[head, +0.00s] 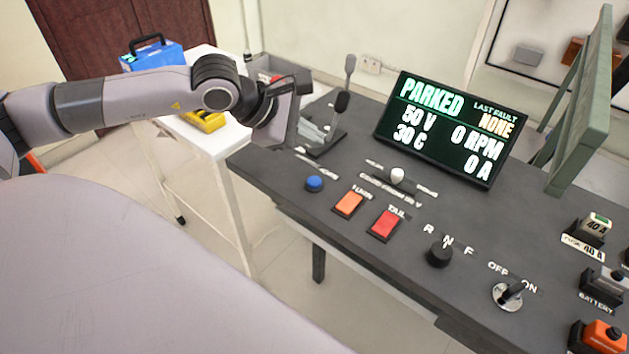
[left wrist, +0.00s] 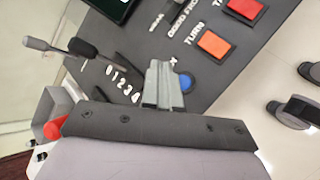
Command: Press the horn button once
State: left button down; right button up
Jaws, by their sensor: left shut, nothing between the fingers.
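A round blue button (head: 314,183) sits at the left end of the dark console, with a small white label beside it too blurred to read. It also shows in the left wrist view (left wrist: 187,82), partly covered by the fingers. My left gripper (head: 314,133) is shut and empty, above the console's far left part, beyond the blue button and apart from it in the head view. Its closed grey fingers (left wrist: 164,70) show in the left wrist view just left of the button. My right gripper is in neither view.
The console (head: 270,168) carries an orange TURN switch (head: 349,204), a red TAIL switch (head: 385,225), a black knob (head: 439,254) and a display (head: 450,128) reading PARKED. Black levers (head: 341,104) stand close to my left gripper. A white table (head: 215,140) is at left.

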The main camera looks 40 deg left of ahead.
pick_arm(q)
jog(key=b, duration=0.4)
send_over(310, 182)
notch_tip(310, 182, down, 6)
jog(key=shift+f, duration=0.45)
jog(key=shift+f+b, duration=0.2)
jog(key=shift+b, duration=0.15)
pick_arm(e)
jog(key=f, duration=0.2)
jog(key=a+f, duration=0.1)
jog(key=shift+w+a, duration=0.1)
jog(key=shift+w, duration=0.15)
pick_arm(q)
jog(key=shift+r, duration=0.1)
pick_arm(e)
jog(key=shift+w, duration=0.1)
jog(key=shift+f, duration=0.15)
pick_arm(q)
jog(key=shift+f+b, duration=0.45)
jog(key=shift+b, duration=0.25)
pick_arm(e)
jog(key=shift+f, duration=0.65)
